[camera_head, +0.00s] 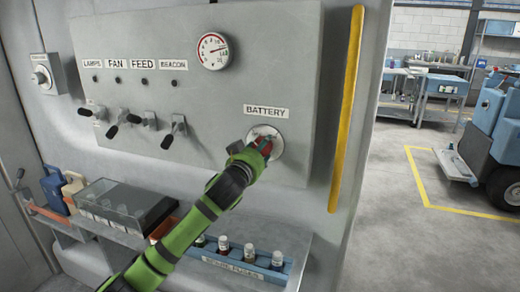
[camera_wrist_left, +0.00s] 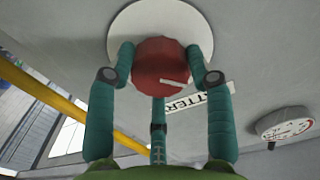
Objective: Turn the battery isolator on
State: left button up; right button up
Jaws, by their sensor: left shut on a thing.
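The battery isolator is a red knob (camera_wrist_left: 160,62) on a round pale plate (camera_head: 277,139), under the BATTERY label (camera_head: 266,111) on the grey panel. A white mark shows on the knob's face in the left wrist view. My left gripper (camera_head: 264,147) is at the isolator, its green fingers shut around the red knob. In the left wrist view, two fingers of the gripper (camera_wrist_left: 161,58) press the knob's sides and a third finger is below it. In the head view the gripper mostly hides the knob. My right gripper is not in view.
A dial gauge (camera_head: 213,51) and several toggle levers (camera_head: 174,130) are on the same panel. A yellow bar (camera_head: 347,110) runs upright at its right. Open floor lies to the right.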

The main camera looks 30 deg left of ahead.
pick_arm(q)
jog(key=shift+r+m+p, duration=0.15)
jog(key=shift+m+p, duration=4.45)
jog(key=shift+m, duration=4.4)
jog(key=o, duration=1.2)
jog(key=shift+c, duration=0.2)
